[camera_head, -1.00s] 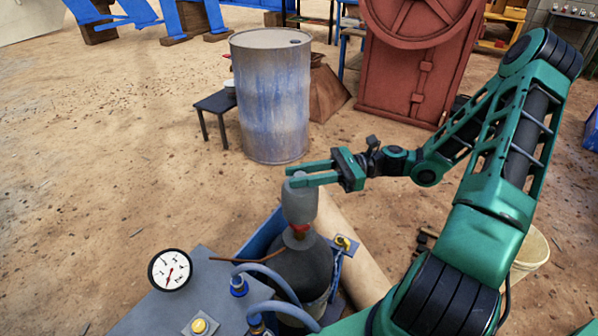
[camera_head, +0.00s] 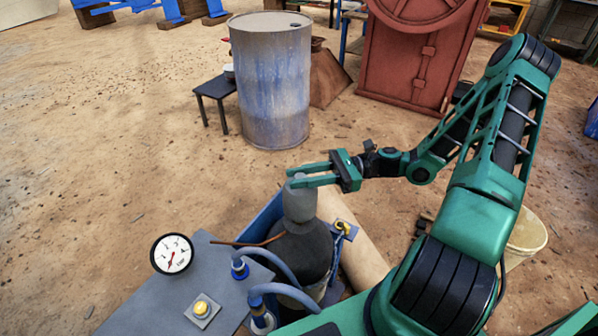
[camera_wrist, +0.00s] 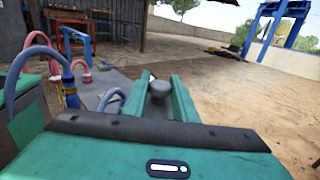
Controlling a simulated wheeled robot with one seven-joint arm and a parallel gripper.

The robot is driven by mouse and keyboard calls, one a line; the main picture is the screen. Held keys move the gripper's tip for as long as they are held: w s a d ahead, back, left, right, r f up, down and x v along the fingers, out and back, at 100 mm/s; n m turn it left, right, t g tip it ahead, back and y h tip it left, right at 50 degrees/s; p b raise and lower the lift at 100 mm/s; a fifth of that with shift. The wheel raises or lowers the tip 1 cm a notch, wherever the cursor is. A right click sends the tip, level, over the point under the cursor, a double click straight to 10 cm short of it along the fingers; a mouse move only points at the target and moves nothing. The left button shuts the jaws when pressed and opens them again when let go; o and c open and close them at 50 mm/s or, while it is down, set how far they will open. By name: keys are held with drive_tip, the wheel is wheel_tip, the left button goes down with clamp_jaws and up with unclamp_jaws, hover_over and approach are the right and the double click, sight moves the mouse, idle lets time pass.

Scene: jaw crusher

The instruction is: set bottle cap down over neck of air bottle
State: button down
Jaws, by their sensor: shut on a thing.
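The bottle cap (camera_head: 300,205) is a grey, rounded piece with a knob at its top. My gripper (camera_head: 311,176) is shut on the knob, one finger on each side. The wrist view also shows the knob (camera_wrist: 159,89) between my two green fingers. The air bottle (camera_head: 301,251) is dark grey and stands upright in a blue holder. The cap sits upright directly above the bottle's shoulder, and its lower edge appears to meet it. The bottle's red neck is hidden, apparently inside the cap.
A grey bench (camera_head: 165,290) with a pressure gauge (camera_head: 172,254), a yellow button (camera_head: 202,308) and blue hoses (camera_head: 279,289) is left of the bottle. A thin brown rod (camera_head: 247,243) reaches the bottle's left side.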

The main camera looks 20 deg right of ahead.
sight(300, 190)
drive_tip(key=shift+f, duration=2.35)
drive_tip(key=c, duration=1.4)
unclamp_jaws()
drive_tip(key=shift+o, duration=0.2)
drive_tip(key=shift+f, duration=0.1)
drive_tip(key=s+d, duration=0.1)
drive_tip(key=d, duration=0.9)
drive_tip(key=shift+s+d, duration=0.3)
drive_tip(key=shift+d, duration=0.05)
drive_tip(key=shift+a, duration=0.1)
